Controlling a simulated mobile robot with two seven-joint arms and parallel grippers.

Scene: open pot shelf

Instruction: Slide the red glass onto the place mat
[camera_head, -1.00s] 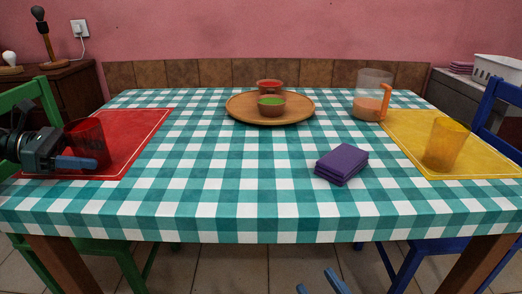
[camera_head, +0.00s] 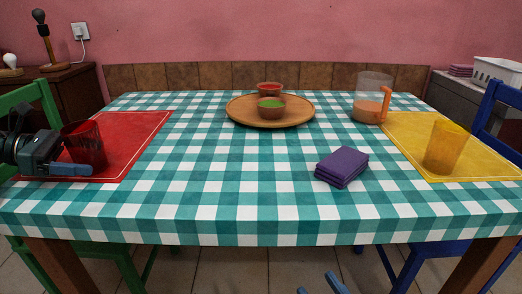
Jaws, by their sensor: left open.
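The red glass (camera_head: 88,146) stands upright on the red place mat (camera_head: 135,140) at the left of the table. My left gripper (camera_head: 82,158) comes in from the left edge at the glass. Its near blue finger lies low in front of the glass; the far finger is mostly hidden. It is open, with the glass at or between the fingers; contact cannot be told. My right gripper (camera_head: 320,287) shows only as two blue fingertips at the bottom edge, apart and with nothing seen between them.
A round wooden tray (camera_head: 240,112) with two bowls stands at the back middle. A pitcher (camera_head: 370,90) with an orange handle, a yellow glass (camera_head: 445,148) on a yellow mat (camera_head: 485,160) and folded purple napkins (camera_head: 342,166) are to the right. The checked cloth (camera_head: 210,170) between is clear.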

